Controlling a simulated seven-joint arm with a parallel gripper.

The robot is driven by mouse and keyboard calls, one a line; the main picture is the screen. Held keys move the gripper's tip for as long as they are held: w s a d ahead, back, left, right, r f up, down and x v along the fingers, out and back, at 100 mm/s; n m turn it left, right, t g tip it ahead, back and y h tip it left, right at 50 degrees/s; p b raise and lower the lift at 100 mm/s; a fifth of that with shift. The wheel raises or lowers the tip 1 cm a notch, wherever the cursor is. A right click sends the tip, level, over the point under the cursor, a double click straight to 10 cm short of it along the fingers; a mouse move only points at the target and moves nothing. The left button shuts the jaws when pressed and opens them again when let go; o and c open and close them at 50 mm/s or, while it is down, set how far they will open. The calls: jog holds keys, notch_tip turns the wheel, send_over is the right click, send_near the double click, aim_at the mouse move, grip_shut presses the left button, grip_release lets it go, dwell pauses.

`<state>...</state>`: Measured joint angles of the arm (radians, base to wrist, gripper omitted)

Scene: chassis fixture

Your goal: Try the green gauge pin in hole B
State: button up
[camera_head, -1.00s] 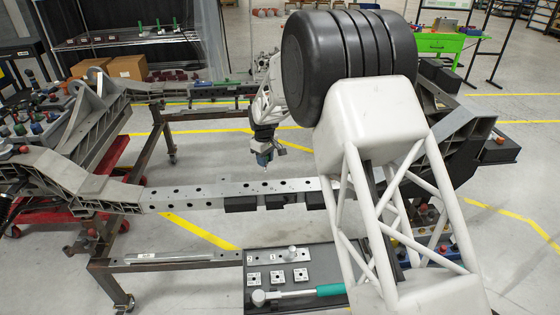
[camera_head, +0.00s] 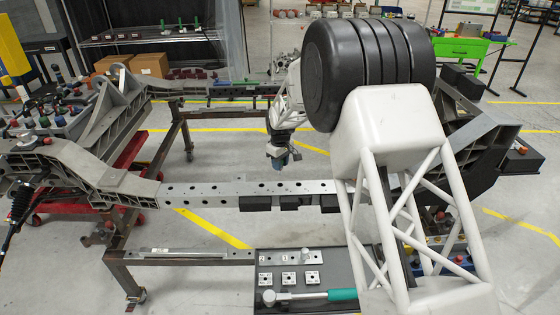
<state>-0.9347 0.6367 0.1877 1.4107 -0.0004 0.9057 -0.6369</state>
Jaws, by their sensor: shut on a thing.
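My gripper (camera_head: 280,160) hangs over the far side of the grey chassis rail (camera_head: 205,192), above the floor gap behind it. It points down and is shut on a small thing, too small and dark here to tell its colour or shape. The near rail has a row of round dark holes along its face. No letters can be read, so I cannot tell which hole is B. No green gauge pin can be made out for certain. My gripper appears apart from the rail.
A dark tray (camera_head: 262,302) at the front holds small square plates, a marked strip (camera_head: 275,258) and a green-handled tool (camera_head: 342,295). Dark blocks (camera_head: 255,203) sit along the rail's near side. My large arm covers the rail's right part. A red trolley (camera_head: 125,165) stands left.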

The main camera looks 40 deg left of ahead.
aim_at(280, 174)
jog(key=shift+f, duration=2)
jog(key=shift+f, duration=1.35)
dwell(0.6)
jog(key=o, duration=1.1)
jog(key=shift+r, duration=4.55)
